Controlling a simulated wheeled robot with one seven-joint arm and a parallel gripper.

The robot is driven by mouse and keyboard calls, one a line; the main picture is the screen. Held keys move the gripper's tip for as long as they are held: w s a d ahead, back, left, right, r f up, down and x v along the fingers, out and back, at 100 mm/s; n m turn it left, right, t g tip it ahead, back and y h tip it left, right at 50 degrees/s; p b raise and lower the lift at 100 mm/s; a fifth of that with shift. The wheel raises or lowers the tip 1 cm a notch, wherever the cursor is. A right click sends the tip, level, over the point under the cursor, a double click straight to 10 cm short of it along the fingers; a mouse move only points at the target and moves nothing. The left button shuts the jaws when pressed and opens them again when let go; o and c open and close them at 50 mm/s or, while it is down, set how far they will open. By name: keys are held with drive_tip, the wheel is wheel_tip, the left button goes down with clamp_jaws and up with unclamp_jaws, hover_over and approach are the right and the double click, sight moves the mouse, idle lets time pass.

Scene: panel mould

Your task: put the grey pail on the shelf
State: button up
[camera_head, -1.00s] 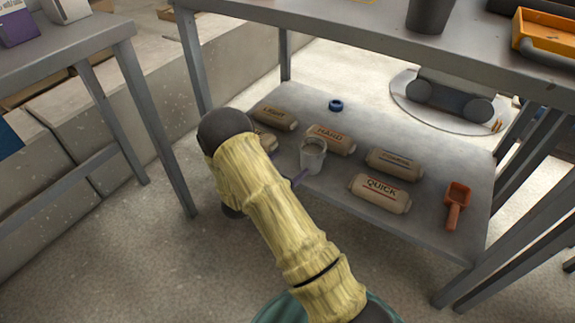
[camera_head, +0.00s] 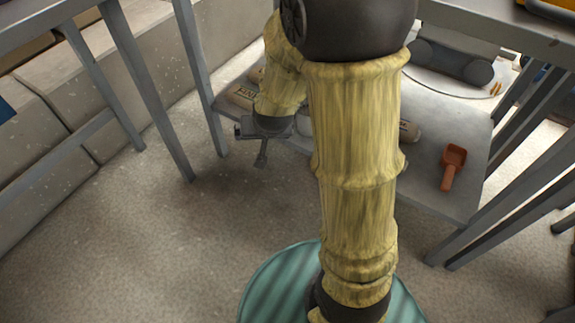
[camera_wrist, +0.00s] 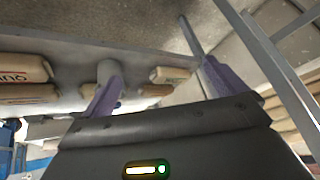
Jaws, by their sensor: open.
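The grey pail (camera_wrist: 107,71) shows in the wrist view, whose picture is upside down. It stands on the lower shelf, partly behind one purple finger. In the head view the pail is hidden, or nearly so, behind my arm. The lower metal shelf (camera_head: 455,197) of the workbench is partly covered by my arm. My gripper (camera_head: 262,158) is in front of the shelf's left part, pointing down in the head view. In the wrist view its two purple fingers (camera_wrist: 160,78) are spread apart with nothing held between them.
Bags lie on the shelf; one (camera_head: 243,93) shows left of my arm and another (camera_wrist: 22,68) in the wrist view. An orange scoop (camera_head: 453,167) lies at the shelf's right. Table legs (camera_head: 150,95) stand at the left. The floor (camera_head: 130,240) at front left is clear.

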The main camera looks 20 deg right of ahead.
drive_tip(key=s+d+r+n+g, duration=0.1)
drive_tip(key=s+d+n+g, duration=0.1)
drive_tip(key=s, duration=1.1)
drive_tip(key=shift+r+n+g, duration=0.4)
drive_tip(key=shift+g, duration=0.5)
